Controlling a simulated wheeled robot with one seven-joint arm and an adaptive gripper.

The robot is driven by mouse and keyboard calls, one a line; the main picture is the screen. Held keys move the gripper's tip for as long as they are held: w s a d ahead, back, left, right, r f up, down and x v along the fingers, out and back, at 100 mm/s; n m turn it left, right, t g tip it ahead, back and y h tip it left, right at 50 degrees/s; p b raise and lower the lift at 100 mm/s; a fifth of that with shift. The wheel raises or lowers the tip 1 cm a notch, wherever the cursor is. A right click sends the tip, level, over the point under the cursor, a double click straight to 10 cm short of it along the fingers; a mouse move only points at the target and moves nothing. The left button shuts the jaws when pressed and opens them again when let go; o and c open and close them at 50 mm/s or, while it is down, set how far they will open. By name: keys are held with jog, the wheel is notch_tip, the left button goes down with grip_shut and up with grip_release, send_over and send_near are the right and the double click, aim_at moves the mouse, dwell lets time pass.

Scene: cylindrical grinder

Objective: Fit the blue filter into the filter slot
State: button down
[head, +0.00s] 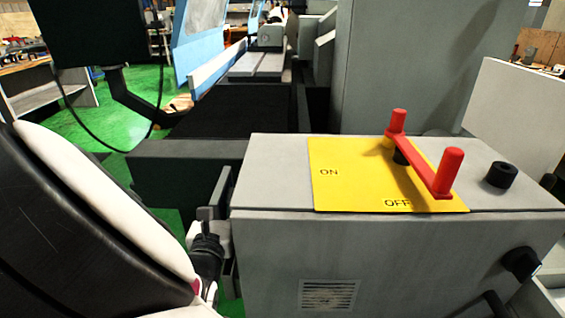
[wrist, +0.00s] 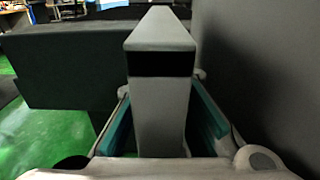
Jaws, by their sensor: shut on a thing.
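In the wrist view my gripper (wrist: 164,90) has its two teal-lined fingers on either side of a pale grey block (wrist: 160,115) and is shut on it. The block runs away from the camera, with a peaked top and a dark band across its upper part; I cannot tell whether the band is an opening. I see no blue filter in either view, and I cannot tell whether this block is part of it. No filter slot can be made out. In the head view my arm fills the lower left, and the fingers cannot be clearly made out.
A grey control box (head: 270,235) stands at the right in the head view. It carries a yellow ON/OFF plate (head: 345,180), a red lever (head: 430,175) and a vent grille (head: 328,295). A dark machine bed (head: 185,165) lies behind. Green floor (head: 140,95) shows at the left.

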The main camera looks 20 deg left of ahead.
jog(key=shift+f+b, duration=1.85)
jog(key=shift+f, duration=1.05)
notch_tip(320, 180, down, 9)
jog(key=b, duration=0.5)
dwell(2.9)
jog(key=c, duration=1.5)
grip_release()
jog(key=shift+c, duration=0.2)
jog(key=v, duration=1.2)
